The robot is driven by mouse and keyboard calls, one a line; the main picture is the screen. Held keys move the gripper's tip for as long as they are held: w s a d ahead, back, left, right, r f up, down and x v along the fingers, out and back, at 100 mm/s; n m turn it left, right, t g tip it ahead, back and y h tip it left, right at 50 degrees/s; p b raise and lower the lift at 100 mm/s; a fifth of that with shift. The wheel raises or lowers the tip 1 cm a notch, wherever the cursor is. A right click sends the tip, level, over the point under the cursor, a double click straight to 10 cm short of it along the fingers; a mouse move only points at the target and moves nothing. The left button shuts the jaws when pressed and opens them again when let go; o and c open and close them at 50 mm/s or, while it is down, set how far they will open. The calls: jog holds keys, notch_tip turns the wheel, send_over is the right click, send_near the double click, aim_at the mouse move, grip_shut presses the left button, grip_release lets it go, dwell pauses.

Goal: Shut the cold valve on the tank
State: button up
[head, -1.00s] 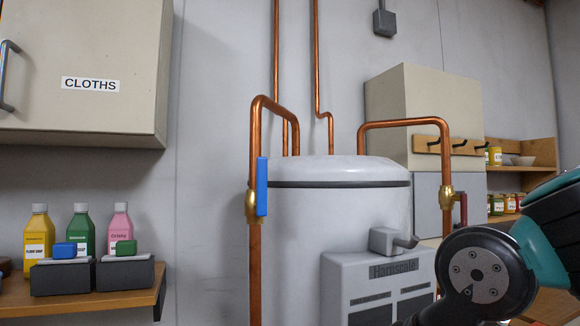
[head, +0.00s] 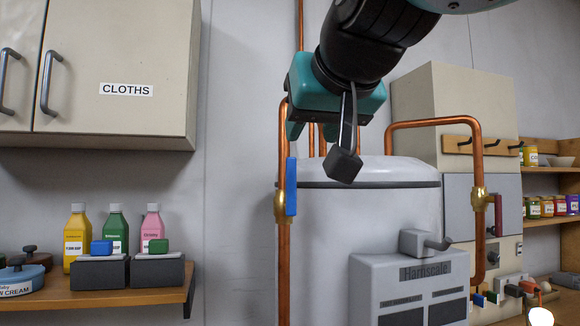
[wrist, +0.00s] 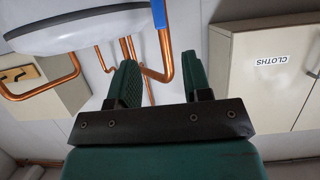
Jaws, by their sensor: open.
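The cold valve has a blue lever handle (head: 291,186) on a brass body (head: 281,207), set in the copper pipe on the tank's left. The lever stands upright, in line with the pipe. The white tank (head: 340,225) stands right of it. My gripper (head: 325,132) is open and empty, in front of the tank's top, above and right of the lever and apart from it. In the wrist view, which is upside down, the blue lever (wrist: 159,13) shows at the top edge, beyond the two green fingers (wrist: 160,62).
A red-handled valve (head: 497,212) is on the right pipe. A grey box (head: 410,285) with a spout fronts the tank. A cabinet marked CLOTHS (head: 120,75) hangs at left above a shelf (head: 100,298) with bottles and dark boxes. Bare wall lies between shelf and left pipe.

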aim_at(292, 163)
jog(key=p+x, duration=0.1)
jog(key=x, duration=1)
jog(key=shift+w+f, duration=0.1)
jog(key=shift+w, duration=0.1)
grip_shut()
